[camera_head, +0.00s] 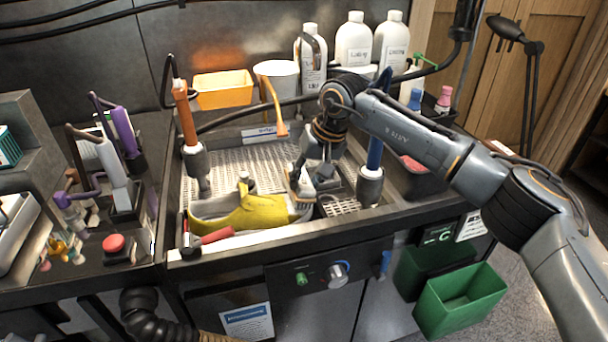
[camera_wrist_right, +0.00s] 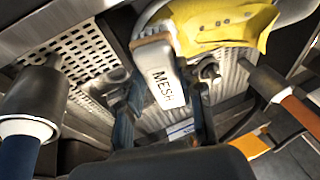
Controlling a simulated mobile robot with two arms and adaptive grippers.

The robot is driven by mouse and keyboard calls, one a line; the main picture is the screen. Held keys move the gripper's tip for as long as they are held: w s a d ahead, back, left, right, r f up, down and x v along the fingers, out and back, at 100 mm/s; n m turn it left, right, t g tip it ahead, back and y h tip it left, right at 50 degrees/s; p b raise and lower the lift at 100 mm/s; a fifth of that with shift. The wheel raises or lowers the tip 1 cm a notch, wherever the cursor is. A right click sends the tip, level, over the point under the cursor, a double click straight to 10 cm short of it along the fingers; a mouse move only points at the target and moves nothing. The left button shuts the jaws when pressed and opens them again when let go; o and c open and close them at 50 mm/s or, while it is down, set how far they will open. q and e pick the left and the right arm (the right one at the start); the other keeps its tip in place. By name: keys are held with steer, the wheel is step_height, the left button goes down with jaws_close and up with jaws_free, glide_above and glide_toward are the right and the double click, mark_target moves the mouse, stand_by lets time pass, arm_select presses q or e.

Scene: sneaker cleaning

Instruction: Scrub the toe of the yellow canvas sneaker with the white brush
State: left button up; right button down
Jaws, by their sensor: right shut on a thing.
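The yellow canvas sneaker (camera_head: 250,213) lies on its pale sole near the front of the wash basin, with one end to the right. It also shows at the top of the wrist view (camera_wrist_right: 225,28). My right gripper (camera_head: 312,178) reaches down over the basin's right part and is shut on the white brush (camera_head: 299,188). My left gripper is not in view.
The basin has a perforated metal floor (camera_head: 240,165). An orange-handled tool (camera_head: 186,115) and a blue-handled tool (camera_head: 378,140) stand upright at its left and right. A red-handled tool (camera_head: 212,237) lies at the front edge. Bottles (camera_head: 353,45) stand behind.

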steer(key=shift+s+d+f+b, duration=0.1)
steer(key=shift+s+d+b, duration=0.15)
steer(key=shift+s, duration=0.35)
steer(key=shift+s+d+b, duration=0.15)
steer(key=shift+s+b, duration=0.05)
steer(key=shift+s, duration=0.45)
steer(key=shift+s+d+f+b, duration=0.1)
steer(key=shift+s+d+b, duration=0.15)
steer(key=shift+s, duration=0.35)
steer(key=shift+s+f, duration=0.1)
steer(key=shift+s, duration=0.5)
steer(key=shift+s+d, duration=0.1)
steer(key=shift+d+r, duration=0.1)
steer(key=shift+r, duration=0.5)
steer(key=p, duration=0.3)
glide_toward(313, 195)
steer(key=a+f, duration=0.1)
steer(key=shift+s+a, duration=0.1)
steer(key=shift+a, duration=0.1)
